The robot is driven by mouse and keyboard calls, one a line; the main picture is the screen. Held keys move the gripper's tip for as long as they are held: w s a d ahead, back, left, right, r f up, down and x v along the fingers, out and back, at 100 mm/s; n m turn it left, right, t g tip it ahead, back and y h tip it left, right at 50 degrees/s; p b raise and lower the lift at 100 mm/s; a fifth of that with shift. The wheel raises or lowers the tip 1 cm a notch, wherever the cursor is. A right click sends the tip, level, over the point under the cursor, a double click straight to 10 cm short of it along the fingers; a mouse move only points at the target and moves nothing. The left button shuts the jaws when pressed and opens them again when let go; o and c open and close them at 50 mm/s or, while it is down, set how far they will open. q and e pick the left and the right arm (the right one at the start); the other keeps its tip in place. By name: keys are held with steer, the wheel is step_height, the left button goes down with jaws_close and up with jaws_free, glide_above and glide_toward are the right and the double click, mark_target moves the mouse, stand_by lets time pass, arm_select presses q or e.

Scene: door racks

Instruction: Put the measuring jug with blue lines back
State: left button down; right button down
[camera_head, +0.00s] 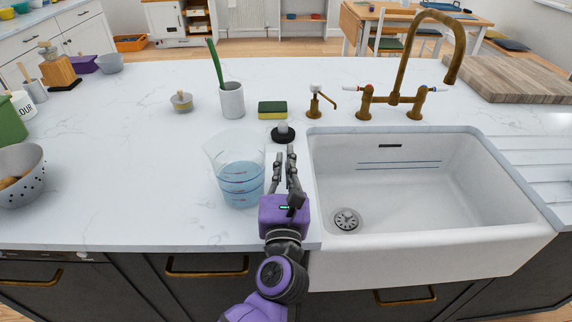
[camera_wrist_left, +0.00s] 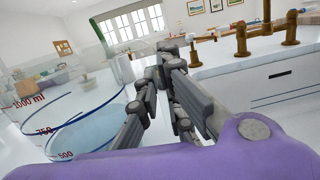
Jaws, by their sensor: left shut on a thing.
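The clear measuring jug (camera_head: 236,175) stands upright on the white counter, left of the sink. It has blue lines and red marks, and its lower part looks filled with pale blue liquid. In the left wrist view the jug (camera_wrist_left: 75,115) fills the left side, with red numbers on its wall. My left gripper (camera_head: 283,160) is at the jug's right side, its fingers close together and shut on the jug. The grip point, apparently at the handle, is hidden by the fingers. My right gripper is not in view.
The white sink (camera_head: 400,262) lies just right of my gripper, with a brass tap (camera_head: 392,100) behind it. A dark round-based item (camera_head: 283,135), sponge (camera_head: 272,110) and cup with a green-handled brush (camera_head: 231,101) stand behind the jug. The counter to the left (camera_head: 130,170) is clear.

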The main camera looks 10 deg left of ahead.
arm_select(q)
steer(key=shift+f, duration=0.15)
steer(key=c, duration=2.1)
jaws_free()
steer(key=shift+o, duration=0.9)
steer(key=shift+d, duration=0.15)
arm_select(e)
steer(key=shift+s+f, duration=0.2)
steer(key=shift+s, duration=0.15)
